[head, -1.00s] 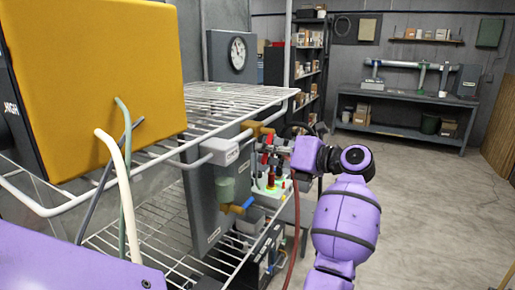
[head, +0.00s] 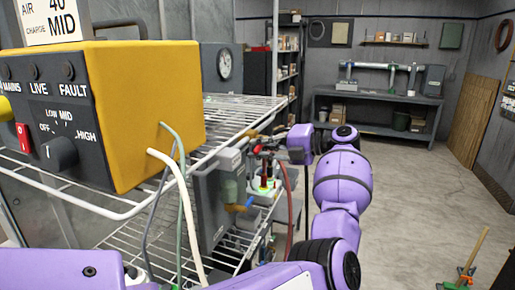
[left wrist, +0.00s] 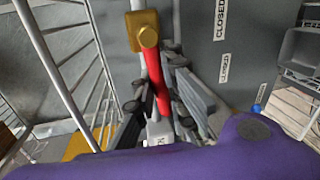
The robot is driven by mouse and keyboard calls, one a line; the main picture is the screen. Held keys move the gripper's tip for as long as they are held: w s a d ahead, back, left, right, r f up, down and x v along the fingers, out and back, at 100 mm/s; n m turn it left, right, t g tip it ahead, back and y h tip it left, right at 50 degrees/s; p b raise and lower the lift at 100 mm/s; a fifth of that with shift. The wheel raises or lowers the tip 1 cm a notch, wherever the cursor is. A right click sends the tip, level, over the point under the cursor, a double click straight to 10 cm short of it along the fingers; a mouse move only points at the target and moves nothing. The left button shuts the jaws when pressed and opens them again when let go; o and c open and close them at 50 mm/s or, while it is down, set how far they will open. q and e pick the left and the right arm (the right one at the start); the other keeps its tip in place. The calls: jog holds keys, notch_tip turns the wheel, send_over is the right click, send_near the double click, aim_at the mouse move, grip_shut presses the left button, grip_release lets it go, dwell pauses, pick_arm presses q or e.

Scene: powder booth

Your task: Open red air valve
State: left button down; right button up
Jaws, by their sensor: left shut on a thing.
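The red air valve has a red lever handle (left wrist: 158,82) below a brass body (left wrist: 144,35) in the left wrist view. The handle runs down between my left gripper's fingers (left wrist: 160,118), which are shut on it. Two CLOSED labels (left wrist: 223,68) are on the grey panel beside it. In the head view my left gripper (head: 268,146) is small and partly hidden, at the valve beside the wire rack; the handle's angle is unclear there. My right gripper is not in view.
A yellow control box (head: 150,100) with a dial and red switch stands on the wire rack (head: 225,120). A red hose (head: 290,195) hangs beside the gripper. A workbench (head: 380,100) stands at the back. The floor (head: 420,190) to the right is mostly open.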

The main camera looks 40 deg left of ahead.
pick_arm(q)
jog(key=shift+r+m, duration=0.35)
jog(key=shift+m, duration=0.15)
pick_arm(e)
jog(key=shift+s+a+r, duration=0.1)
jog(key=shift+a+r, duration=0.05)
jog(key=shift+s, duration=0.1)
pick_arm(q)
jog(key=c, duration=1.8)
grip_release()
jog(key=shift+o, duration=0.2)
jog(key=shift+d, duration=0.1)
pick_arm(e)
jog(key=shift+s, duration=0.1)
pick_arm(q)
jog(key=v, duration=1.2)
jog(key=shift+w, duration=0.2)
